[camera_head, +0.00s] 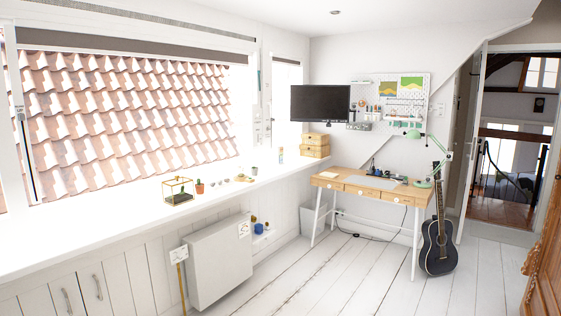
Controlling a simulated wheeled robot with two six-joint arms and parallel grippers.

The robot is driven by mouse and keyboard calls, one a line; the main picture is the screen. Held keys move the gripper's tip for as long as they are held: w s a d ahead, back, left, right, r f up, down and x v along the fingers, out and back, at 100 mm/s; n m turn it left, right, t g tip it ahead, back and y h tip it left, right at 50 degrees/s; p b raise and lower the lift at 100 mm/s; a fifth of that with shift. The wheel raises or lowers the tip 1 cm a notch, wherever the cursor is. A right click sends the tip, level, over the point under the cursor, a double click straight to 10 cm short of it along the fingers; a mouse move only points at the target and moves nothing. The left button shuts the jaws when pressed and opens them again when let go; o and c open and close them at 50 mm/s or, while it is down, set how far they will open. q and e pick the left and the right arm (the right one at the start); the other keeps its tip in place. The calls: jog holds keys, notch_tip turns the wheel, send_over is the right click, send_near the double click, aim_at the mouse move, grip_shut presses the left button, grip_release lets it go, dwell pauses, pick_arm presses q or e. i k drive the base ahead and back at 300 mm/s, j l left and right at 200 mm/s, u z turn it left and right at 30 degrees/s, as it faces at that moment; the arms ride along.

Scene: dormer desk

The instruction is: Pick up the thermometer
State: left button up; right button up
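I cannot make out a thermometer for certain in the head view. Small items too fine to identify hang on the post between the two windows, and small objects stand along the white sill (110,222). Among these are a cactus in an orange pot (200,188), a dark grey pot (254,171) and a small bottle (281,155). Neither of my grippers is in view.
A glass terrarium (178,192) stands on the sill. A white panel (220,262) stands below it. Wooden boxes (315,146) are at the sill's far end. A wooden desk (370,187) and a dark guitar (438,245) stand beyond. The middle floor is clear.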

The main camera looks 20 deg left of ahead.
aim_at(279, 149)
jog(key=i+u, duration=0.1)
jog(key=i, duration=4)
